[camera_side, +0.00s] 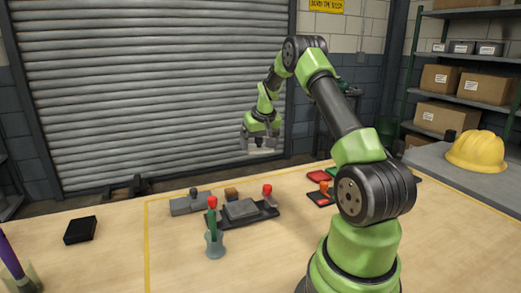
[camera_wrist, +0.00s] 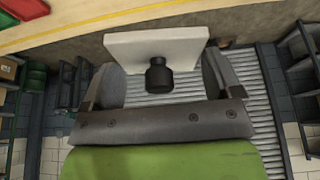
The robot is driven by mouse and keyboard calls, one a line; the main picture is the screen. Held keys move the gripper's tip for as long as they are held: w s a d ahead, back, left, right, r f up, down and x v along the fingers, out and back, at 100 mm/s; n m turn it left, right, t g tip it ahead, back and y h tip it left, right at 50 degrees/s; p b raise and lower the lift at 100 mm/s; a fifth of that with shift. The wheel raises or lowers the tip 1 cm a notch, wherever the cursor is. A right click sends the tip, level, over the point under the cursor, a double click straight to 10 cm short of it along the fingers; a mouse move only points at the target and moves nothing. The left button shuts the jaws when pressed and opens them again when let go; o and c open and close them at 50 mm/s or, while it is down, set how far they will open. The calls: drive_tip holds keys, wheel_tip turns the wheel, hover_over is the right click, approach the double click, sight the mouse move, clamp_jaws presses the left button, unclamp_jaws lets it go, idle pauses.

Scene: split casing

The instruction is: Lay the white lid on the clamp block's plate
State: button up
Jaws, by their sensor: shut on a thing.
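The white lid (camera_wrist: 120,48) shows in the wrist view as a pale slab with a dark knob (camera_wrist: 159,75) on it. My gripper (camera_wrist: 162,62) is shut on the lid, with a finger at either side. In the side view my gripper (camera_side: 262,136) holds the lid (camera_side: 262,151) in the air, above and behind the clamp block (camera_side: 262,213). The clamp block is a dark base on the table with a grey plate (camera_side: 240,209) on top. Red-tipped posts stand by its left front and right end. The plate's top looks bare.
A grey block (camera_side: 182,207) with a dark knob stands left of the clamp block, and a small brown block (camera_side: 231,193) behind it. A black box (camera_side: 80,230) lies far left. Red and black trays (camera_side: 320,198) lie right, near my arm.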

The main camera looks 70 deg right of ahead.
sight(253, 149)
drive_tip(key=a+m, duration=0.1)
drive_tip(key=m, duration=0.1)
drive_tip(key=a+m+g, duration=0.1)
drive_tip(key=m, duration=0.1)
drive_tip(key=a+m+g+h, duration=0.1)
drive_tip(key=m, duration=0.1)
drive_tip(key=shift+w+f, duration=0.25)
drive_tip(key=shift+f, duration=0.1)
drive_tip(key=a+r+m+g+y, duration=0.1)
drive_tip(key=a+m+g+y, duration=0.55)
drive_tip(key=m, duration=2.15)
drive_tip(key=shift+s+a+f+m+t+y, duration=0.1)
drive_tip(key=shift+a+f+t, duration=0.4)
drive_tip(key=shift+f, duration=1.2)
drive_tip(key=shift+s+a+f+m+t+y, duration=0.2)
drive_tip(key=shift+a+f, duration=0.5)
drive_tip(key=shift+f, duration=1.05)
drive_tip(key=shift+s+a+f+t+y, duration=0.1)
drive_tip(key=shift+a+f+t, duration=0.45)
drive_tip(key=shift+f, duration=1.15)
drive_tip(key=shift+f, duration=0.75)
drive_tip(key=o, duration=1.1)
drive_tip(key=shift+r, duration=0.15)
